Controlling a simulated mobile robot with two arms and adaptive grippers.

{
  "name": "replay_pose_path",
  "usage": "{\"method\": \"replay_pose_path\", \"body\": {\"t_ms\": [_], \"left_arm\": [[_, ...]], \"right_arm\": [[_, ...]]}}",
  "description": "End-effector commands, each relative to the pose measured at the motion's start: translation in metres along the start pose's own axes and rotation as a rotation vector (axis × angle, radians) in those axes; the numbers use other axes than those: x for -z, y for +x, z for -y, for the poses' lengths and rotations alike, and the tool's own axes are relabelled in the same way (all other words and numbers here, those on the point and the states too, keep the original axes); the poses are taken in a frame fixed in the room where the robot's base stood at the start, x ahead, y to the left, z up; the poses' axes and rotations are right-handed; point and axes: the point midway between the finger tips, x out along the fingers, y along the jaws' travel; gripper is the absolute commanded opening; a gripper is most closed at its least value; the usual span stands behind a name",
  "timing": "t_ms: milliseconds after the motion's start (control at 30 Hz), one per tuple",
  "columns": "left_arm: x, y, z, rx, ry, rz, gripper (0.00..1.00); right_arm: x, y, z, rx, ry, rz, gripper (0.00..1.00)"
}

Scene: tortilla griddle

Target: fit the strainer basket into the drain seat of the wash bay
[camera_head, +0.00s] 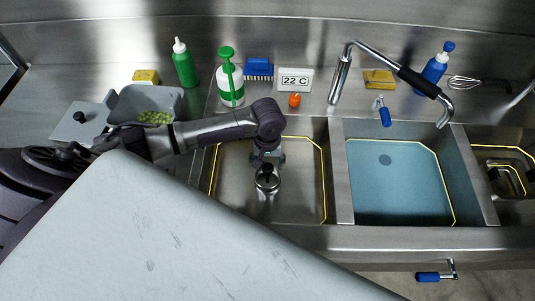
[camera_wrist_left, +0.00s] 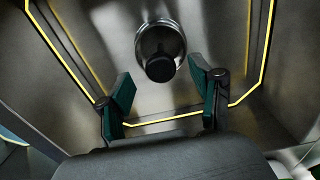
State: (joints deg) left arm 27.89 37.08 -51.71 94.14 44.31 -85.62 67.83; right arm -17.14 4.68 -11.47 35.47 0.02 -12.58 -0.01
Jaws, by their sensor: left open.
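The strainer basket (camera_head: 267,182) is a round metal piece with a dark knob on top. It stands upright at the floor of the left basin (camera_head: 225,190). The wrist view shows its shiny rim and black knob (camera_wrist_left: 160,68) from above. The drain seat is hidden beneath it, and I cannot tell whether the basket is fully down in it. My left gripper (camera_head: 267,158) reaches down into this basin just above the basket. In the wrist view, its two green-padded fingers (camera_wrist_left: 165,92) are spread apart, with nothing between the pads. The knob lies just beyond the fingertips.
The middle basin (camera_head: 395,185) holds bluish water, and the tap (camera_head: 400,72) arches over it. A grey panel fills the front left.

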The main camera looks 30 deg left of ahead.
Motion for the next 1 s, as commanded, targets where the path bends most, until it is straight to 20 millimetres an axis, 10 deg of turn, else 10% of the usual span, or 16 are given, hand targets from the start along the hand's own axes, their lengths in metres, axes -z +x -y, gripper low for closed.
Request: {"method": "replay_pose_path", "body": {"t_ms": [400, 1000], "left_arm": [[0.001, -0.077, -0.001, -0.002, 0.0, -0.002, 0.65], [0.0, -0.085, 0.0, 0.0, -0.001, -0.001, 0.65]], "right_arm": [[0.0, 0.0, 0.001, 0.002, 0.001, 0.0, 0.4], [0.0, 0.0, 0.002, 0.002, 0.001, 0.0, 0.4]]}}
